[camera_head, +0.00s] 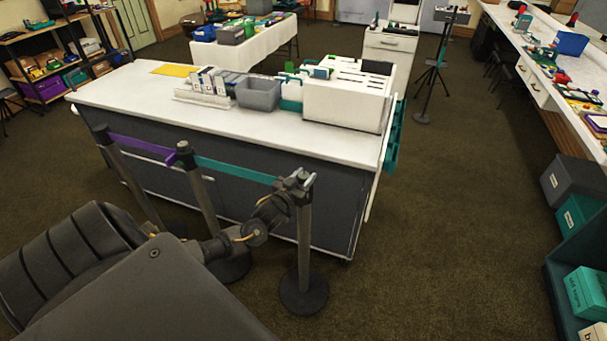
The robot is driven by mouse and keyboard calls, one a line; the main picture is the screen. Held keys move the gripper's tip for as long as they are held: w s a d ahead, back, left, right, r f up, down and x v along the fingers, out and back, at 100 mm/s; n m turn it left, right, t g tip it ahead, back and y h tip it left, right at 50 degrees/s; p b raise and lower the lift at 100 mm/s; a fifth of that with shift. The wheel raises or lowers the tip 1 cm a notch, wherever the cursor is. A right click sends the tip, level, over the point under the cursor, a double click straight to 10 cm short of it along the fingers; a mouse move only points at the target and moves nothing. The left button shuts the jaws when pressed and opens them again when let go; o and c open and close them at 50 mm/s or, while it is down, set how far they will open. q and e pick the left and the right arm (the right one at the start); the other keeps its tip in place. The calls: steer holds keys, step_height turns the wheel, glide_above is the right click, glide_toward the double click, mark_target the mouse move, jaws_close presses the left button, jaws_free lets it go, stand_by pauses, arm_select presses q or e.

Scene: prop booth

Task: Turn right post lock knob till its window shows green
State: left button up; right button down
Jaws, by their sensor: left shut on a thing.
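The right post (304,245) stands upright on a round dark base in front of the white-topped counter. A teal belt (235,169) runs from its head to the middle post (200,190). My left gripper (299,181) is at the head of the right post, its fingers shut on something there. That is where the lock knob would sit, but the gripper and wrist cover it. The knob's window and its colour cannot be made out. My right gripper is not in view.
A purple belt (140,146) joins the middle post to the left post (125,170). The counter (180,97) stands close behind the posts, with a grey bin (258,94) and a white rack (345,98) on it. Carpet (440,240) is clear to the right.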

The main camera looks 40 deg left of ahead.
arm_select(q)
steer(key=n+y, duration=0.2)
steer(key=y, duration=0.1)
steer(key=shift+d+g, duration=0.1)
steer(key=shift+g, duration=0.2)
steer(key=n+g+y, duration=0.1)
steer(key=n+y, duration=0.1)
steer(key=shift+f+y, duration=0.1)
steer(key=shift+y, duration=0.2)
steer(key=n+g+y, duration=0.1)
steer(key=y, duration=0.1)
steer(key=shift+f+n+y, duration=0.1)
steer(key=shift+n+y, duration=0.2)
steer(key=shift+n, duration=0.1)
steer(key=shift+f+n+g+y+b, duration=0.1)
steer(key=shift+n+g+y+b, duration=0.75)
steer(key=shift+g+y, duration=0.25)
steer(key=n+g+y+b, duration=0.2)
steer(key=g+b, duration=0.1)
steer(key=n+g+y+b, duration=0.2)
steer(key=n+g+b, duration=0.1)
steer(key=g+b, duration=0.1)
steer(key=shift+n+g+y+b, duration=0.4)
steer(key=shift+n+g+b, duration=0.2)
steer(key=shift+g, duration=0.1)
steer(key=shift+r+n+g+b, duration=0.25)
steer(key=shift+g+b, duration=0.05)
steer(key=shift+b, duration=0.05)
steer(key=shift+a+r, duration=0.1)
steer(key=shift+a, duration=0.1)
